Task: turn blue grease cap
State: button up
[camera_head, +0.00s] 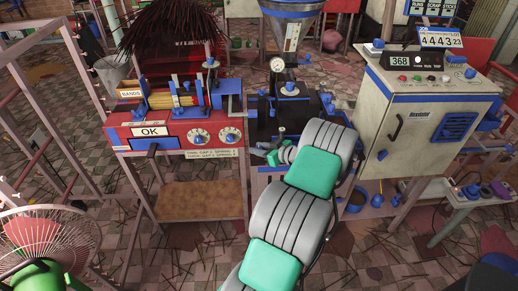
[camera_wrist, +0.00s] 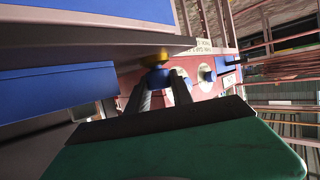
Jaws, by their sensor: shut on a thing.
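The blue grease cap (camera_wrist: 158,77) shows in the wrist view, below a yellow fitting (camera_wrist: 154,57) under the edge of a grey machine part. The two dark fingers of my gripper (camera_wrist: 162,84) stand on either side of the cap and are shut on it. In the head view my gripper (camera_head: 277,154) is at the front of the dark extruder (camera_head: 290,112), just right of the red machine. The cap is too small and covered to make out surely in that view.
The red machine (camera_head: 180,137) with an OK sign and two dials stands close on the left. A grey control cabinet (camera_head: 430,115) reading 368 stands on the right. A fan (camera_head: 45,245) is at the lower left. Thin sticks litter the tiled floor.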

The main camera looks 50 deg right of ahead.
grip_shut()
jog(key=shift+m+h, duration=0.3)
